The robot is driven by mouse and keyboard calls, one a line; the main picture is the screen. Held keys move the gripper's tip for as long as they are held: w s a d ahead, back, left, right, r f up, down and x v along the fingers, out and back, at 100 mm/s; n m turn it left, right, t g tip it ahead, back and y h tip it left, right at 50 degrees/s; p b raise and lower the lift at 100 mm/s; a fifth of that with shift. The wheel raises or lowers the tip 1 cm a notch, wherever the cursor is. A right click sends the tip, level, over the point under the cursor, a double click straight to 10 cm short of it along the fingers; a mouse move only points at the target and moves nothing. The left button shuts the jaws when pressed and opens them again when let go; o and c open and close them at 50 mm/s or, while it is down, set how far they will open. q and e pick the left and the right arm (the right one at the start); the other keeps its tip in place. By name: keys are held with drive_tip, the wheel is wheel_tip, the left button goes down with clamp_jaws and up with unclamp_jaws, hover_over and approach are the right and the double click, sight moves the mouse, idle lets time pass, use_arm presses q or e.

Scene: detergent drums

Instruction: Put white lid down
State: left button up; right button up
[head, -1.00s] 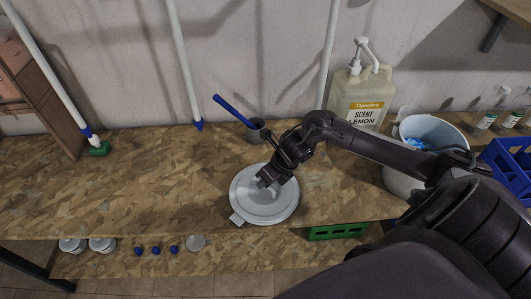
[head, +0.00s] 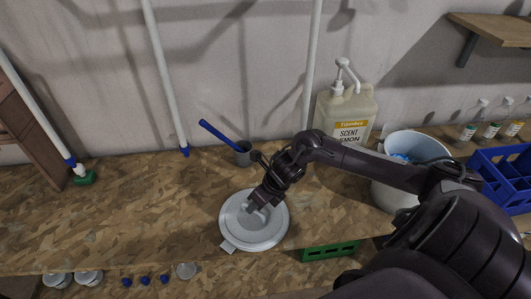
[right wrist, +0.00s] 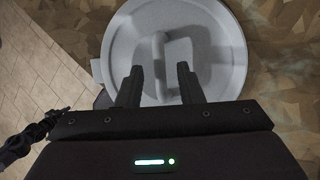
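The round white lid (head: 270,234) lies flat on the wooden bench near its front edge, with a small tab at its lower left. It also shows in the right wrist view (right wrist: 215,75), with its raised loop handle (right wrist: 160,65) near the middle. My right gripper (head: 256,205) is over the lid at the handle. In the right wrist view its two fingers (right wrist: 160,80) are spread, with the handle's bar in line with the gap between them and clear space on both sides. My left gripper is out of view.
A lemon scent jug (head: 345,110), white bucket (head: 395,195) and blue crate (head: 505,180) stand to the right. A green crate (head: 331,250) is below the front edge.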

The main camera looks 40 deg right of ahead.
drive_tip(key=v, duration=1)
drive_tip(key=shift+b, duration=0.45)
drive_tip(key=shift+s+a, duration=0.1)
